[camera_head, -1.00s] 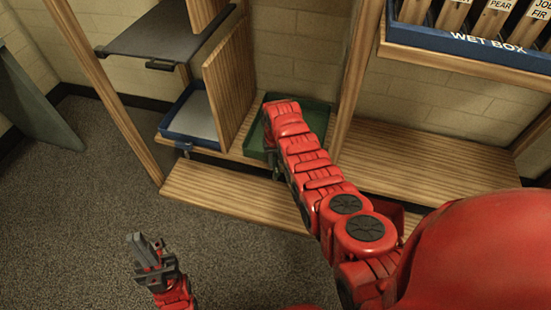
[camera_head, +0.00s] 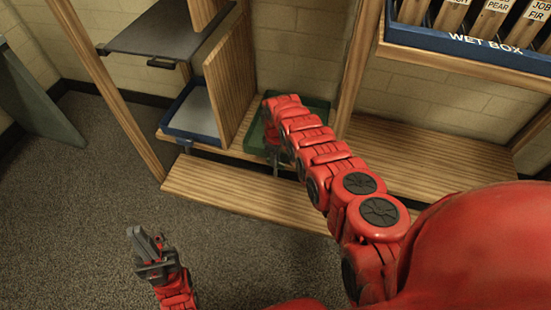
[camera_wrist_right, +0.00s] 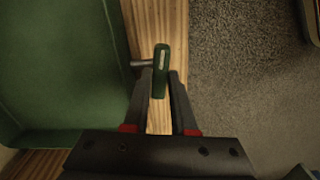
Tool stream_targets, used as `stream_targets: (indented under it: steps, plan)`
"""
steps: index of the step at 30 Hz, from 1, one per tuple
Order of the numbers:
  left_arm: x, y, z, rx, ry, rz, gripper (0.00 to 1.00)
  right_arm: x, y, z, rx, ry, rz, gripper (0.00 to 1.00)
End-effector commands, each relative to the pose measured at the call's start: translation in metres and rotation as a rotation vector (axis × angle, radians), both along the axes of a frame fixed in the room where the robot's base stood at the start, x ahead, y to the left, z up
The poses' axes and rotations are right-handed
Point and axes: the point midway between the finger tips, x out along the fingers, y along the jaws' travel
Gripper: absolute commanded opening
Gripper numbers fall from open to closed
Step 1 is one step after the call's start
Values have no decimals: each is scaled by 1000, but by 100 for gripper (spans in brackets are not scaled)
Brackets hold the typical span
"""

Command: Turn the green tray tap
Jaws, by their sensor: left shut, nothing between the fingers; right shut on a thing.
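The green tray (camera_head: 253,140) sits on the low shelf, partly hidden behind my right arm. In the right wrist view the tray (camera_wrist_right: 60,70) fills the left side. Its tap has a short metal stem (camera_wrist_right: 141,63) and a green handle (camera_wrist_right: 161,62), which lies crosswise to the stem, roughly along the tray's edge. My right gripper (camera_wrist_right: 164,84) is shut on the handle, one finger on each side. In the head view this gripper (camera_head: 275,160) is small and dark at the tray's front. My left gripper (camera_head: 147,243) is shut and empty, low over the floor.
A blue tray (camera_head: 192,113) stands left of the green tray behind a wooden divider (camera_head: 228,75). A grey board (camera_head: 150,40) is above it. A wooden ledge (camera_head: 235,190) runs in front. The blue wet box (camera_head: 470,46) is at upper right.

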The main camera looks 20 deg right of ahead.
Motion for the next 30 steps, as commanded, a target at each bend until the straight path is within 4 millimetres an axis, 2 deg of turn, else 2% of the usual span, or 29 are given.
stream_targets:
  steps: [10, 27, 28, 30]
  plan:
    - [0, 0, -2, 0, 0, 0, 0, -1, 0, -1, 0, 4, 150, 0]
    - [0, 0, -2, 0, 0, 0, 0, -1, 0, -1, 0, 3, 180, 0]
    - [0, 0, -2, 0, 0, 0, 0, -1, 0, -1, 0, 3, 180, 28]
    - [0, 0, -2, 0, 0, 0, 0, -1, 0, -1, 0, 3, 180, 41]
